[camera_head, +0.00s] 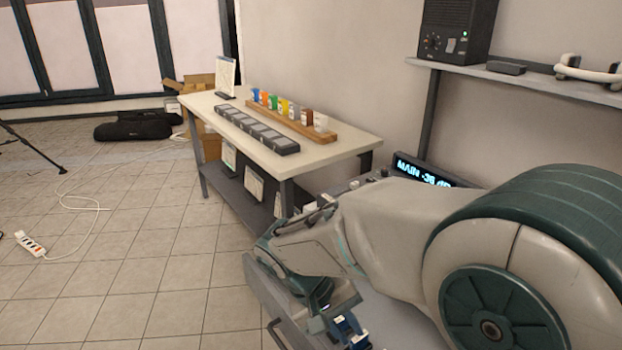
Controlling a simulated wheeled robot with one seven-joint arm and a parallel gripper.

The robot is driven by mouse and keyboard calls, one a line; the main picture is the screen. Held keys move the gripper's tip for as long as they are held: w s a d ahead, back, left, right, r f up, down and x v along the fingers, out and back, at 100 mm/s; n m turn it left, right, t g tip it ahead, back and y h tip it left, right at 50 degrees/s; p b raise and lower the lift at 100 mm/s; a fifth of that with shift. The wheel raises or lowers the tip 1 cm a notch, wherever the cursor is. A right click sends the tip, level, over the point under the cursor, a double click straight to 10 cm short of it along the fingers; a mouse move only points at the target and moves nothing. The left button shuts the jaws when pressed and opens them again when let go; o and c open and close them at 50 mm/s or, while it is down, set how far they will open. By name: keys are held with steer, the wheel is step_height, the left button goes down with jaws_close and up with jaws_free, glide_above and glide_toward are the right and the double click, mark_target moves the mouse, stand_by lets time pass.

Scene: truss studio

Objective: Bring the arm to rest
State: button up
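My arm (390,235), grey and dark green, fills the lower right in the head view. It lies low and bent, in front of a grey unit with a drawer-like handle. The end of my arm points down toward the bottom edge. My gripper (347,328) shows there as small dark and blue parts. It is small and partly cut off by my own links, so I cannot tell its opening or whether anything is in it.
A pale table (318,158) holds a wooden rack (290,120) of several coloured items and a dark compartment tray (257,130). A lit display (425,172) stands behind my arm. A wall shelf (540,82) bears a black speaker (457,28). A power strip (31,244) lies on open tiled floor.

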steer(key=s+d+r+m+t+y+p, duration=0.1)
steer(key=s+d+r+y+p, duration=0.1)
steer(key=d+r+y+p, duration=0.1)
steer(key=s+d+r+m+t+y+p, duration=0.2)
steer(key=d+r, duration=0.3)
steer(key=r, duration=0.3)
steer(key=shift+s+d+r+t+y+p, duration=0.3)
steer(key=shift+s+d+y+p, duration=0.15)
steer(key=shift+p, duration=0.25)
